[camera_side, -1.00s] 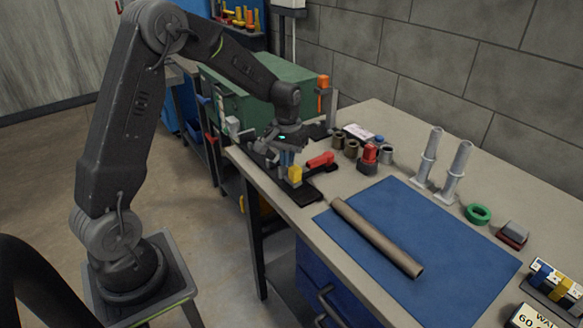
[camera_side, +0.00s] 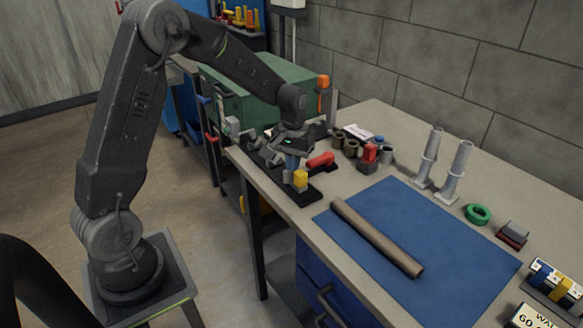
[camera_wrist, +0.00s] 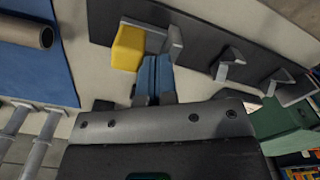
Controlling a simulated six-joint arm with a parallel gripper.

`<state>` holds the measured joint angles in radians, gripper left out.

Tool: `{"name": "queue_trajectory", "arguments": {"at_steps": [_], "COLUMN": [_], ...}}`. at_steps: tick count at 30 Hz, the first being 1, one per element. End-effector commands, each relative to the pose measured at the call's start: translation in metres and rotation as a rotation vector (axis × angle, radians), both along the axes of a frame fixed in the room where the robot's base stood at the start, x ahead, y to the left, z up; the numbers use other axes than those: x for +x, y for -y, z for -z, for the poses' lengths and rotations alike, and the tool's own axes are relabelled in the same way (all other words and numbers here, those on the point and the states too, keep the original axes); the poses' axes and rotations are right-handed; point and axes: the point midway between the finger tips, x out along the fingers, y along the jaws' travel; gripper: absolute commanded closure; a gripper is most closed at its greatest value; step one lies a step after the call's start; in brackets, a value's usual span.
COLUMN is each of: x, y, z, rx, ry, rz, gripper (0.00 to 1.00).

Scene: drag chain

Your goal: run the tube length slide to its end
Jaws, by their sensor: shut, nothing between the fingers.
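The slide's yellow block (camera_side: 300,179) sits on a dark rail (camera_side: 304,197) near the bench's left edge. In the wrist view the yellow block (camera_wrist: 128,47) is near one end of the rail (camera_wrist: 200,45), which carries several grey upright stops. My gripper (camera_side: 291,163) is shut and empty, with its blue fingers pointing down just behind the block. In the wrist view the blue fingers (camera_wrist: 154,76) are right beside the block's face; whether they touch is hard to tell. A brown tube (camera_side: 376,237) lies on a blue mat (camera_side: 440,235).
A red handle (camera_side: 321,160) stands close to the right of my gripper. Short dark cylinders (camera_side: 351,149), a red-topped piece (camera_side: 370,153) and two upright grey posts (camera_side: 428,158) are farther right. A green ring (camera_side: 478,214) lies beyond the mat. The bench's front edge is close to the rail.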

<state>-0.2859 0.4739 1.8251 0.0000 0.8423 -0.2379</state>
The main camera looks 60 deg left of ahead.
Motion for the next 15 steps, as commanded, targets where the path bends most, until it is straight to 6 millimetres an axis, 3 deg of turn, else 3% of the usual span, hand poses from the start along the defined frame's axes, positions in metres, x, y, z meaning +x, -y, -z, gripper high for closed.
{"name": "queue_trajectory", "arguments": {"at_steps": [15], "x": [0.0], "y": [0.018], "z": [0.0], "rx": [0.0], "ry": [-0.001], "rz": [0.002], "gripper": [1.0]}}
